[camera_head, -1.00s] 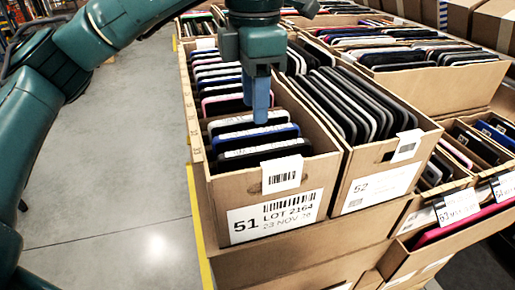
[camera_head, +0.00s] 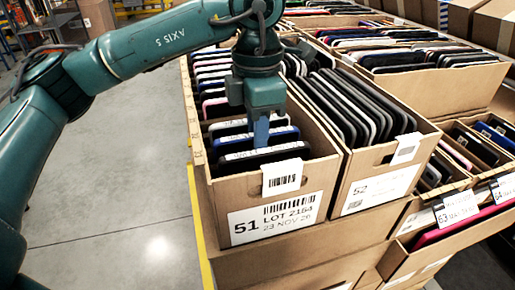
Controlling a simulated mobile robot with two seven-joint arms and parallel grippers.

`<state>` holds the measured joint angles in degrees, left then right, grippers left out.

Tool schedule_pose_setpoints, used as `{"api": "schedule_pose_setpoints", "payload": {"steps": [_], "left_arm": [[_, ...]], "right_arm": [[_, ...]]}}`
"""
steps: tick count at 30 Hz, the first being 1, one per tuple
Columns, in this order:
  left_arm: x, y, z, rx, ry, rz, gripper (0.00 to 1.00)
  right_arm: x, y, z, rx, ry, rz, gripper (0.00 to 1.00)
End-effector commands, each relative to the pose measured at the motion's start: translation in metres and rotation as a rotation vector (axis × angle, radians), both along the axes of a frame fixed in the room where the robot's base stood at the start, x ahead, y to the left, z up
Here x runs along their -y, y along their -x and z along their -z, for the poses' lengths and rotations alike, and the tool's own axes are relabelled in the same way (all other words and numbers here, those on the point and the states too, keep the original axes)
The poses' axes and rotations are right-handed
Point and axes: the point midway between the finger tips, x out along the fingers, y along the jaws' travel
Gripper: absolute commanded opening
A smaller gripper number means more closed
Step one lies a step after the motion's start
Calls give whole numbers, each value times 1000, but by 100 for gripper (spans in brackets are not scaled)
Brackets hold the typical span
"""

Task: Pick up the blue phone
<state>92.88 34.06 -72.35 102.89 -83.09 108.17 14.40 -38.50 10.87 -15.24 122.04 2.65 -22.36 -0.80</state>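The blue phone (camera_head: 287,133) stands on edge near the front of the carton marked 51 (camera_head: 225,197), a dark phone in front of it and more phones behind. A pale strip runs along its top edge. My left gripper (camera_head: 262,132) points down into this carton, its blue fingers at the blue phone's top edge, partly covering it. The fingers overlap in this view, so I cannot tell their gap or whether they touch the phone. My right gripper is out of view.
The carton marked 52 (camera_head: 352,190), full of dark phones, stands close on the right. A wider carton (camera_head: 440,85) of phones is behind it, and lower cartons are at right. White labels rise at the front rims. The grey floor (camera_head: 120,200) at left is clear.

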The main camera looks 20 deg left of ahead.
Motion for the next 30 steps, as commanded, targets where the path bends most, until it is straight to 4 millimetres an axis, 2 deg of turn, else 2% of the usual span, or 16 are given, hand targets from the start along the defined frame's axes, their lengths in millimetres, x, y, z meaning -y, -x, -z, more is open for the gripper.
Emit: {"api": "schedule_pose_setpoints", "payload": {"steps": [1, 8, 19, 23, 30], "left_arm": [[0, 0, 0, 0, 0, 0, 19], [0, 0, 0, 0, 0, 0, 0], [0, 0, -6, 3, 1, 0, 0], [1, -1, -25, 5, 2, 0, 0], [0, 0, -75, 6, 1, -1, 0]], "right_arm": [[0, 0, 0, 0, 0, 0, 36], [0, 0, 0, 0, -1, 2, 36], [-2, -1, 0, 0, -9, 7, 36], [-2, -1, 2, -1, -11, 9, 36], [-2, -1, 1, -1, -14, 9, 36]]}}
